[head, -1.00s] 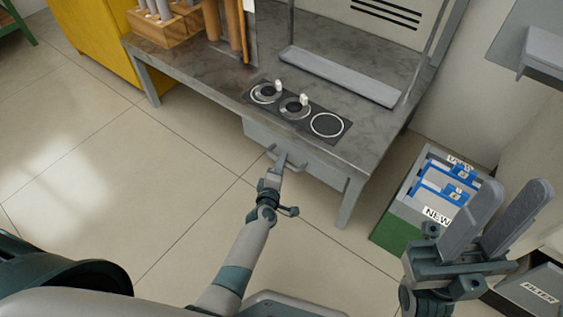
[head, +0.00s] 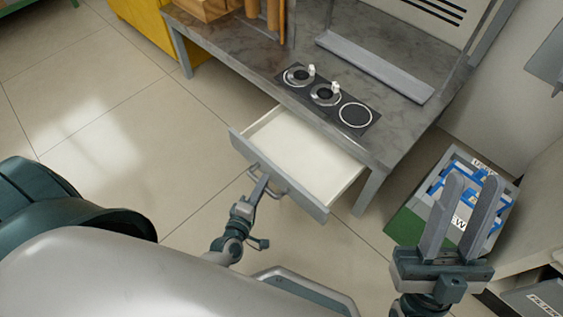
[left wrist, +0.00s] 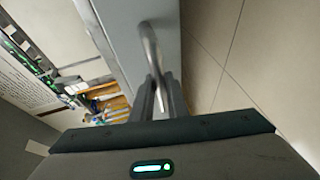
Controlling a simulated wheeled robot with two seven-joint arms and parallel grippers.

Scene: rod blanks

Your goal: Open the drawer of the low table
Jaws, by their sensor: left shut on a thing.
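The low table (head: 232,62) has a grey stone-like top and grey legs. Its drawer (head: 300,152) is pulled well out, and its pale inside shows empty. My left gripper (head: 263,181) is shut on the drawer's bar handle (head: 278,191) at the front panel. In the left wrist view the handle (left wrist: 150,45) runs between the two fingers (left wrist: 155,98), with the grey drawer front behind it. My right gripper (head: 449,215) is open and empty, raised at the right, apart from the table.
A black panel with round holders (head: 326,94) lies on the tabletop above the drawer. A wooden block (head: 205,8) stands at the back left. A bin with blue parts (head: 410,222) stands right of the table. The floor to the left is clear.

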